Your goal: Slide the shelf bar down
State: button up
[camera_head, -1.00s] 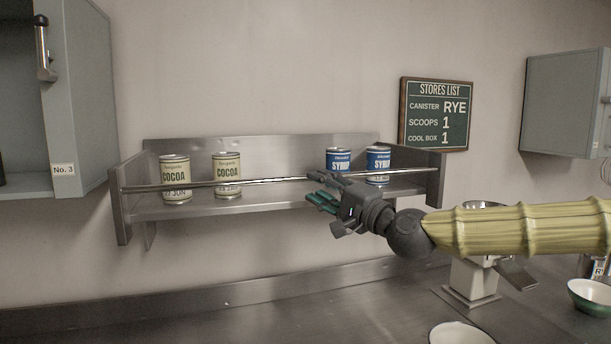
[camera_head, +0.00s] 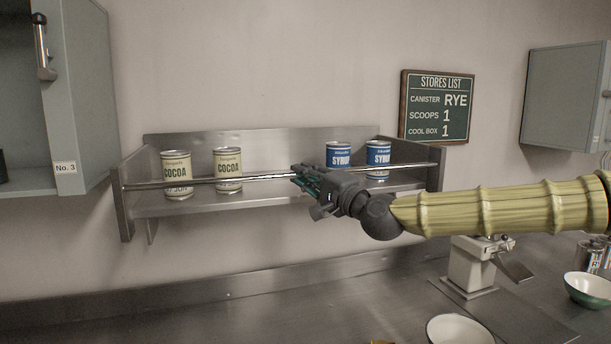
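The fingers overlap the bar in the picture. Whether they are closed around it or only beside it, I cannot tell. The gripper hides a short stretch of the bar.
Two cocoa cans (camera_head: 228,163) stand on the shelf's left part and two blue syrup cans (camera_head: 378,153) on its right. An open cabinet (camera_head: 85,100) is at left. A scale-like device (camera_head: 472,265) and bowls (camera_head: 460,330) stand on the counter (camera_head: 250,310) below.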

grip_shut()
jog(key=shift+f, duration=0.1)
notch_tip(320, 180, down, 8)
jog(key=b, duration=0.7)
jog(key=shift+f+b, duration=0.15)
jog(key=shift+b, duration=0.15)
jog(key=o, duration=0.7)
grip_release()
